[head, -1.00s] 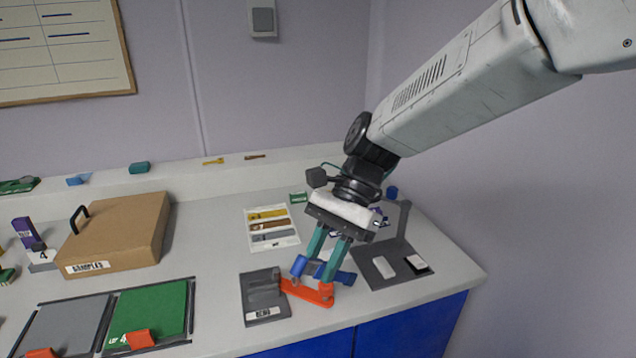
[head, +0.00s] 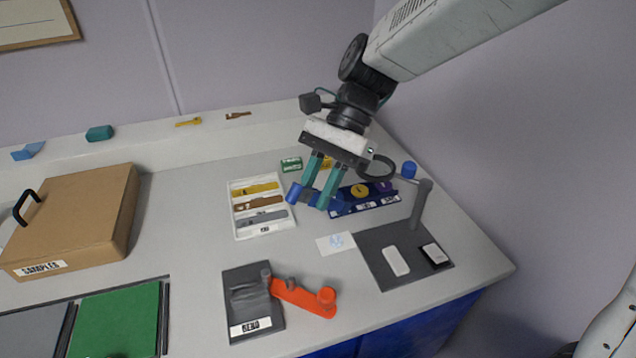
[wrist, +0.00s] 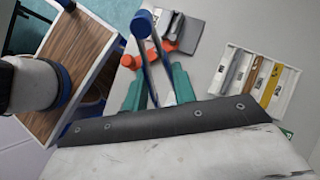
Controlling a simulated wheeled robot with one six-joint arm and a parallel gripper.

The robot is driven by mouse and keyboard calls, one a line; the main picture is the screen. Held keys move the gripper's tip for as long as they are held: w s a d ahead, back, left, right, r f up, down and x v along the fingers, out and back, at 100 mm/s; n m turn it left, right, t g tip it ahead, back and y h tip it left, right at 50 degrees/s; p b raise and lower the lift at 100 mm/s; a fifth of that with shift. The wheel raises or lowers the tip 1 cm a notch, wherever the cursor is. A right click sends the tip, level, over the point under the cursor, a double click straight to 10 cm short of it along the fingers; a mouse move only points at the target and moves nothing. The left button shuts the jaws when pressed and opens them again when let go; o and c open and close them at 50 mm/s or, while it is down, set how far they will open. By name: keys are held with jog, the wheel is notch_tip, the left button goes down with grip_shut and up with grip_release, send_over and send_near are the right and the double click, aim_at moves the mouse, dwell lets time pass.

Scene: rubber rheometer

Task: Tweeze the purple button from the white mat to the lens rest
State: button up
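My gripper (head: 322,203) is closed around a blue tweezer-like tool (head: 305,194), held above the bench; the tool also shows between the teal fingers in the wrist view (wrist: 145,60). A purple round piece (head: 384,187) shows in the blue holder (head: 345,207), partly behind the magnifier ring; I cannot tell if it is the button. A white plate (head: 396,261) and a dark-edged white pad (head: 435,254) lie on the magnifier's grey base (head: 380,278); I cannot tell which is the mat or the lens rest. I see no button on them.
The magnifier (head: 420,205) stands on a post right of my gripper. A white card (head: 335,243) lies below it. A grey BEND fixture (head: 250,300) with an orange lever (head: 305,298) is in front. A strip tray (head: 262,230) is at left, a SAMPLES box (head: 75,220) farther left.

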jog(key=shift+f, duration=0.1)
notch_tip(320, 180, down, 10)
dwell(0.9)
grip_shut()
jog(key=shift+r, duration=0.2)
notch_tip(320, 180, up, 12)
dwell(0.7)
jog(key=shift+s+f, duration=0.1)
